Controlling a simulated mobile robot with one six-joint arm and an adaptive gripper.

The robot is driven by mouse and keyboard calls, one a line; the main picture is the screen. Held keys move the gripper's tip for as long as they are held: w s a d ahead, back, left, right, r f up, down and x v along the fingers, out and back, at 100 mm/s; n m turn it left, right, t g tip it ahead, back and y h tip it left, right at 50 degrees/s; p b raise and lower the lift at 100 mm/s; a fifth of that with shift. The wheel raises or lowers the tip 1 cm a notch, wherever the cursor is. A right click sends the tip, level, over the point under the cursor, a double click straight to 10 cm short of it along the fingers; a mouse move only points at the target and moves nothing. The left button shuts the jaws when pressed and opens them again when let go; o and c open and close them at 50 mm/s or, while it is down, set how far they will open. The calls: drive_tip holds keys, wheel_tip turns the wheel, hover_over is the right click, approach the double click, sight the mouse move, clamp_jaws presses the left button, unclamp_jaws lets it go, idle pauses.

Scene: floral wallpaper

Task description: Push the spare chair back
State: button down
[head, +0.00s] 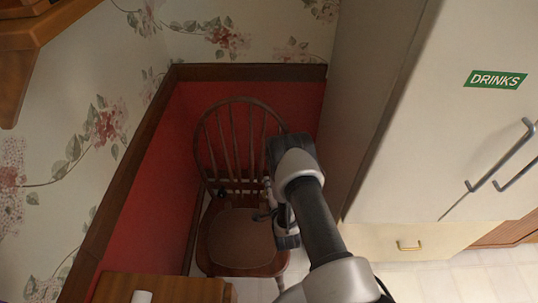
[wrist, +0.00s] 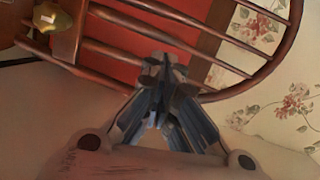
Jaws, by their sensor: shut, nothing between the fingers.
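The spare chair (head: 237,238) is a brown wooden chair with a hooped spindle back and a lighter seat pad. It stands in the alcove in the head view, its back toward the red wall panel. My gripper (head: 260,214) is over the right side of the seat, in front of the chair back, partly hidden by my arm. In the wrist view my gripper (wrist: 163,72) is shut and empty, its tips pointing at the chair back (wrist: 190,48). I cannot tell whether the tips touch the wood. My arm hides the right part of the chair.
A pale cabinet (head: 450,130) labelled DRINKS stands close on the right, its metal handles sticking out. A wooden top (head: 180,290) is at the lower left. A wooden shelf (head: 35,35) juts out at the upper left. Light floor shows at the lower right.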

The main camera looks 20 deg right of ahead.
drive_tip(key=f+b+x, duration=0.1)
drive_tip(key=b+x, duration=0.4)
drive_tip(key=x, duration=0.8)
drive_tip(key=shift+s+d+m, duration=0.15)
drive_tip(key=shift+d+m, duration=0.15)
drive_tip(key=shift+m, duration=0.1)
